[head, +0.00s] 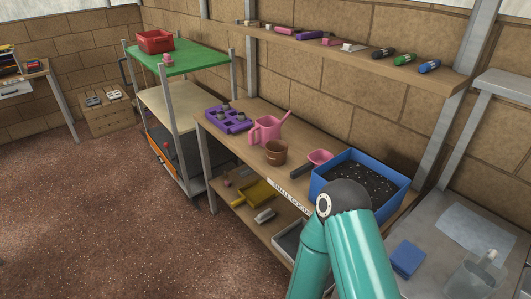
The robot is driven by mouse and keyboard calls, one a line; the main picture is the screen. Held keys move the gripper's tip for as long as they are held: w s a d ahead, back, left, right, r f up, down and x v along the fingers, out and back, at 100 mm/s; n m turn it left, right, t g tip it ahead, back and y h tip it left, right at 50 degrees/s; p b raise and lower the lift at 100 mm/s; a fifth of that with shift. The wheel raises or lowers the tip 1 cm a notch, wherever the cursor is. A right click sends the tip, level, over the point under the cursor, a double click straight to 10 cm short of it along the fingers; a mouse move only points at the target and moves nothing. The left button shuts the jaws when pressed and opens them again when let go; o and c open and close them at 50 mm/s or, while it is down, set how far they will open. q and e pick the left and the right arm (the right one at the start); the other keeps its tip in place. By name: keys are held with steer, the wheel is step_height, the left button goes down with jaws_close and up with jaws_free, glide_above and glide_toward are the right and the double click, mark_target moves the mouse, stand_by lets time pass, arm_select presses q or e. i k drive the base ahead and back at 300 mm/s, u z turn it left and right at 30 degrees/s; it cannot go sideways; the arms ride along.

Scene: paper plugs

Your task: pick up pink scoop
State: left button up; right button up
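The pink scoop (320,157) lies on the wooden bench, between a brown pot and a blue tray of dark soil. Its dark handle (301,170) appears to point towards the front left. The scoop sits close to the tray's left wall; whether they touch I cannot tell. Neither of my grippers is in view. Only a teal arm of mine with a dark joint shows at the bottom right, in front of the tray and bench edge.
The blue tray (320,187) stands right of the scoop. The brown pot (275,154), pink watering can (267,131) and purple plug tray (240,126) stand to the left. A wall shelf (428,78) with small items runs above. A lower shelf holds a yellow dustpan (257,192).

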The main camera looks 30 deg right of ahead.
mark_target(317, 157)
steer(key=z, duration=0.1)
steer(key=i, duration=1.35)
steer(key=z, duration=0.75)
steer(key=k, duration=0.85)
steer(key=z, duration=0.2)
steer(key=i, duration=0.7)
steer(key=u, duration=0.05)
